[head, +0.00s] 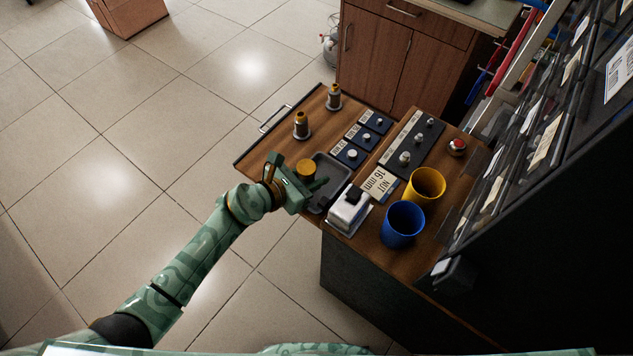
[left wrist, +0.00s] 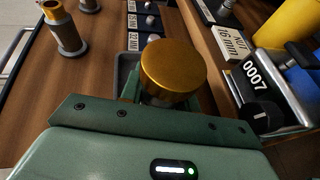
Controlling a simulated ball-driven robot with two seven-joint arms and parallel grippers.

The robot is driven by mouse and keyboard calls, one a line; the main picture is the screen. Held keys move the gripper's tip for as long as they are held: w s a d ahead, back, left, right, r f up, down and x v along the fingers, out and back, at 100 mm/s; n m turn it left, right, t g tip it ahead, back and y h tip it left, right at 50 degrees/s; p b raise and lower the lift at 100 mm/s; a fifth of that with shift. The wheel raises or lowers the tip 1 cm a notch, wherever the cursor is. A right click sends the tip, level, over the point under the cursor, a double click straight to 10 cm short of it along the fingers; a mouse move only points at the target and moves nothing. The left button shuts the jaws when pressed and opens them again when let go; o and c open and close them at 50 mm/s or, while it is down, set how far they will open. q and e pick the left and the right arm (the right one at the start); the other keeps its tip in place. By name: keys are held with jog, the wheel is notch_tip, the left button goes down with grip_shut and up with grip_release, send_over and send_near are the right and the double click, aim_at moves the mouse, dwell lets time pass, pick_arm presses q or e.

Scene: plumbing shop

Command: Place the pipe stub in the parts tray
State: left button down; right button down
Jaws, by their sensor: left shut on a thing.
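My left gripper (head: 298,184) is shut on the pipe stub (head: 306,168), which shows a round golden top. In the left wrist view, the golden end of the stub (left wrist: 173,70) faces the camera above the green gripper body. The parts tray (head: 331,172) is a dark grey shallow tray on the wooden bench. The gripper and stub are over the tray's left side. The tray's wall (left wrist: 124,70) shows behind the stub in the left wrist view. The stub's lower end is hidden, so I cannot tell whether it touches the tray. My right gripper is not in view.
Two similar upright fittings (head: 301,126) stand at the bench's back left. Small labelled blocks with knobs (head: 351,154) stand behind the tray. A numbered counter (head: 349,208), a blue cup (head: 403,225) and a yellow cup (head: 424,187) stand to the right.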

pick_arm(q)
jog(key=shift+w+d+f, duration=0.1)
jog(key=shift+d+f, duration=0.05)
jog(key=shift+d, duration=0.05)
jog(key=f+b, duration=0.3)
jog(key=f, duration=0.1)
jog(key=shift+w+d, duration=0.1)
jog(key=shift+d, duration=0.15)
jog(key=shift+r, duration=0.3)
jog(key=shift+f, duration=0.2)
jog(key=c, duration=1.3)
grip_release()
